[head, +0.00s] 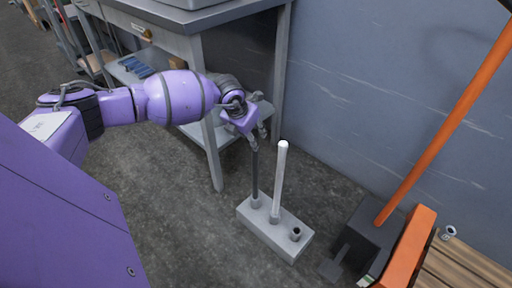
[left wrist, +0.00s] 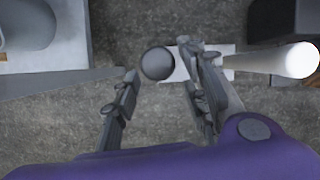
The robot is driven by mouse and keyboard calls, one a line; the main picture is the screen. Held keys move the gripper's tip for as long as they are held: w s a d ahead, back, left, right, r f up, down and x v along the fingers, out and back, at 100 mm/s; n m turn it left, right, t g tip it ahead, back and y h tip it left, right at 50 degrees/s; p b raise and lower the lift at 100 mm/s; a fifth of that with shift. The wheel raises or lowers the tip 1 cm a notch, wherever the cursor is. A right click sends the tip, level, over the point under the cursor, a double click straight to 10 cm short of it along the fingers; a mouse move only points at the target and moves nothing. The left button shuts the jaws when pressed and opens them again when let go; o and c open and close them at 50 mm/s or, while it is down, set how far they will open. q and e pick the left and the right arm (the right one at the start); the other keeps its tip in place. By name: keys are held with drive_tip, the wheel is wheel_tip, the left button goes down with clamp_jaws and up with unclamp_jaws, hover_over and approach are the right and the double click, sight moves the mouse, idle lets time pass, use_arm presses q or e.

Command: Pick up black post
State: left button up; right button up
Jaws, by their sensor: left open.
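The black post (head: 255,175) stands upright in the grey holder block (head: 268,240) on the floor. My left gripper (head: 257,137) is at the post's top end, pointing down. In the left wrist view the round dark top of the black post (left wrist: 158,63) shows between the two spread fingertips of the left gripper (left wrist: 159,60), with nothing gripped. Whether the post's tip is between the fingers or just below them I cannot tell. A white post (head: 279,180) stands in the middle socket of the block, to the right; it also shows in the left wrist view (left wrist: 270,60). My right gripper is out of view.
The block's third socket (head: 296,233) is empty. A grey workbench (head: 205,45) with a lower shelf stands behind my left arm. A dustpan (head: 370,240) with an orange handle and a wooden pallet (head: 455,270) are at the right, by the blue-grey wall (head: 400,90).

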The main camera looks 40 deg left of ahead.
use_arm(q)
drive_tip(key=b+x, duration=0.2)
drive_tip(key=x, duration=0.3)
drive_tip(key=shift+d+f, duration=0.1)
drive_tip(key=shift+f, duration=0.05)
clamp_jaws()
